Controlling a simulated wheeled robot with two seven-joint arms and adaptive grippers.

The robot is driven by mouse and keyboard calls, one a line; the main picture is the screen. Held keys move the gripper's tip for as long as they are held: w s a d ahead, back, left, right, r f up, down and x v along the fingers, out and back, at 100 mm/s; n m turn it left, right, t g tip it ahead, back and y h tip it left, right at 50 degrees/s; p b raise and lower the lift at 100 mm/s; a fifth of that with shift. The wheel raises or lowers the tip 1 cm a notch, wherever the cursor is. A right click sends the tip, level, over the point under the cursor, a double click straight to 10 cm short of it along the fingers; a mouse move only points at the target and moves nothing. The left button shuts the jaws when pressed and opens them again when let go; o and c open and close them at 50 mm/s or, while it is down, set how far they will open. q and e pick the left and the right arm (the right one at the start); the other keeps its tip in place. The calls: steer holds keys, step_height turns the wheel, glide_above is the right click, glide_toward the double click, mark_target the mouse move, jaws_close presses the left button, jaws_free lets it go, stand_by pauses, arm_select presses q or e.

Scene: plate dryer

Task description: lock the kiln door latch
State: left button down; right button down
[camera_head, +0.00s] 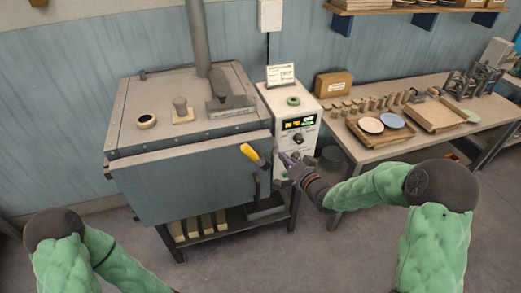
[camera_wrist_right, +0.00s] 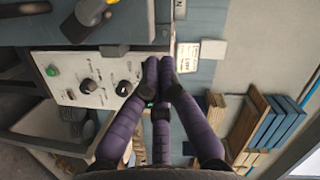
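The kiln (camera_head: 190,175) is a grey metal box at left centre in the head view, and its front door looks closed. The latch handle (camera_head: 251,153) is a yellow grip on a dark lever at the door's right edge.
A control box (camera_head: 290,105) with a lit display and knobs stands right of the kiln, close behind my right gripper. A workbench (camera_head: 400,150) with plates and trays is further right. Bricks (camera_head: 199,228) sit on the kiln's lower shelf. The floor in front is clear.

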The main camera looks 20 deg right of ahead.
mark_target(253, 154)
steer(key=shift+w, duration=0.15)
steer(key=w+a+f, duration=0.3)
steer(key=w+a, duration=0.2)
steer(key=w, duration=0.4)
steer(key=shift+w+a+f, duration=0.15)
steer(key=shift+a, duration=0.25)
steer(key=shift+a+b, duration=0.15)
steer(key=shift+b, duration=0.15)
steer(key=shift+a+n, duration=0.25)
steer(key=shift+n, duration=0.05)
